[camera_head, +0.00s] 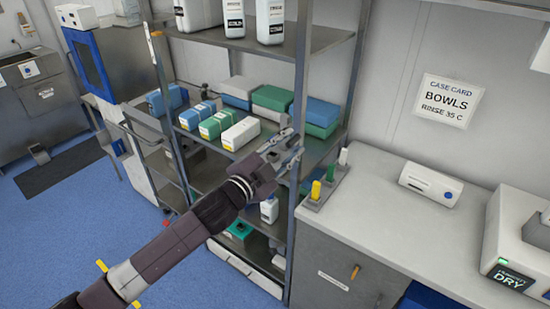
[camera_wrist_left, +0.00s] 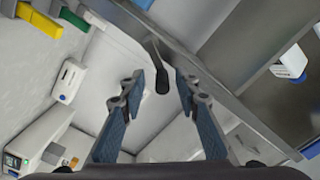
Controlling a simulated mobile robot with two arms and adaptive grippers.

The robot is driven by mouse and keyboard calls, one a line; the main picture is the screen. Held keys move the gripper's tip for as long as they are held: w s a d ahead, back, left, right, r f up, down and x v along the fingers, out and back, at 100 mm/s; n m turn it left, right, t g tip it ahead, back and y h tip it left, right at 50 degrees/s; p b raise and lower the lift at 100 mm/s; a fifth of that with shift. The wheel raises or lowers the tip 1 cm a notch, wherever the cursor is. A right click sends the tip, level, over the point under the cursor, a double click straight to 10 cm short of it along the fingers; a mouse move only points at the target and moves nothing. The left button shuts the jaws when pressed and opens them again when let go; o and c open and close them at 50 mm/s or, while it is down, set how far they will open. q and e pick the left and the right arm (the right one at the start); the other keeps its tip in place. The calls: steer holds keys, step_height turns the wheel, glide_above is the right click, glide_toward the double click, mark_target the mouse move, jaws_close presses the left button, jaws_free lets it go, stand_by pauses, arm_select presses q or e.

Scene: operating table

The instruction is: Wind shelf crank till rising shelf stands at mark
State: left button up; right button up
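The steel shelf rack stands in the middle of the head view. Its middle shelf (camera_head: 318,149), loaded with several boxes, may be the rising shelf; I cannot tell for sure. My left gripper (camera_head: 292,155) is in front of the rack's right front post (camera_head: 303,75). In the left wrist view, the gripper (camera_wrist_left: 160,88) is open, its two fingers apart. A dark handle on a thin rod (camera_wrist_left: 162,80), likely the crank, shows between and beyond the fingertips; contact is not visible. The gripper hides this spot in the head view. I cannot make out the mark. My right gripper is out of view.
Right of the rack, a counter (camera_head: 400,225) holds yellow, green and white upright pieces (camera_head: 328,174), a white device (camera_head: 431,184) and a dryer unit (camera_head: 515,245). A card reading BOWLS (camera_head: 448,103) hangs on the wall. Blue floor (camera_head: 60,215) is open at left.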

arm_select(q)
steer(key=v, duration=1)
steer(key=shift+s, duration=0.3)
steer(key=shift+a, duration=0.1)
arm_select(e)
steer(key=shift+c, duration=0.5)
